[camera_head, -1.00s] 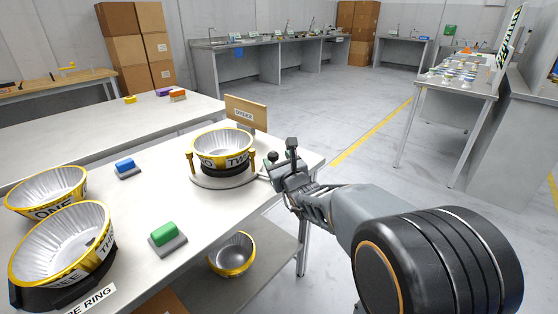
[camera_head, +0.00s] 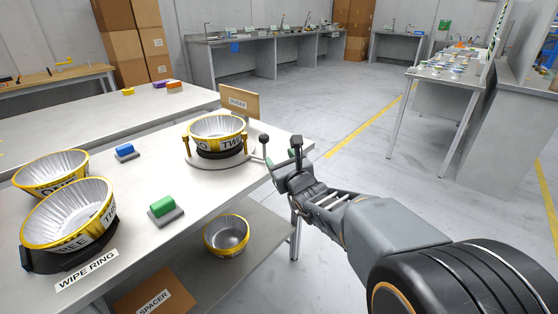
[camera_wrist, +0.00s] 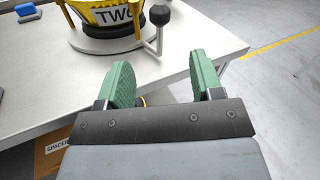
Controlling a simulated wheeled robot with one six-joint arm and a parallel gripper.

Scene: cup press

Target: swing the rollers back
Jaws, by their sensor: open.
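A bowl-shaped yellow-rimmed cup marked TWO (camera_head: 217,128) sits upright in a dark ring on a round grey base (camera_head: 190,160) near the table's far right corner. Yellow upright rollers (camera_head: 243,145) stand close at its sides; whether they touch it is unclear. A lever with a black knob (camera_head: 264,138) sticks out from the base's right side; it also shows in the wrist view (camera_wrist: 160,15). My gripper (camera_head: 283,155) is open and empty, just right of the lever, beyond the table edge. In the wrist view its green fingers (camera_wrist: 160,78) are apart, with the lever ahead of them.
Two more yellow-rimmed cups (camera_head: 68,212) stand at the table's left, by a WIPE RING label (camera_head: 87,270). Another cup (camera_head: 227,235) is on the shelf below. A board sign (camera_head: 240,103) stands behind the base.

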